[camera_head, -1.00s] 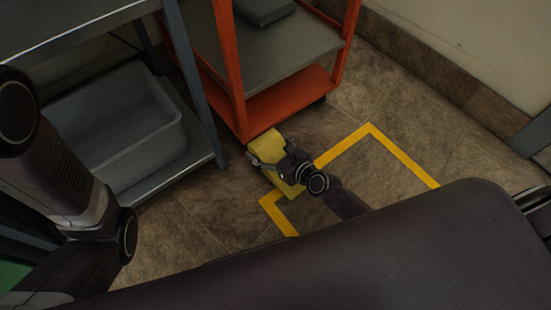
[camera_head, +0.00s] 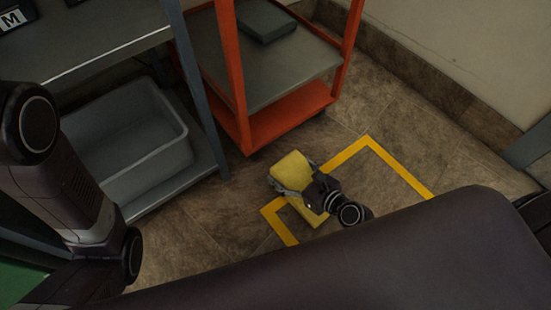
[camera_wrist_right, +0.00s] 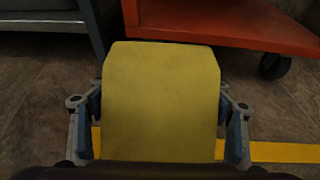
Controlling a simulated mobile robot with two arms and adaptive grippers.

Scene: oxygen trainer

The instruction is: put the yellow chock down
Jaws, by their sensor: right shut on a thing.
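The yellow chock (camera_head: 293,169) is in my right gripper (camera_head: 290,186) in the head view, close to the corner of the yellow floor marking (camera_head: 345,154). In the right wrist view the chock (camera_wrist_right: 161,95) fills the middle, with a finger of the right gripper (camera_wrist_right: 160,125) pressed on each side. I cannot tell whether the chock's underside touches the floor. My left arm shows at the left of the head view, but its gripper is not in view.
A grey bin (camera_head: 150,165) sits on a low shelf at the left. Tiled floor (camera_head: 385,105) is clear right of the cart.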

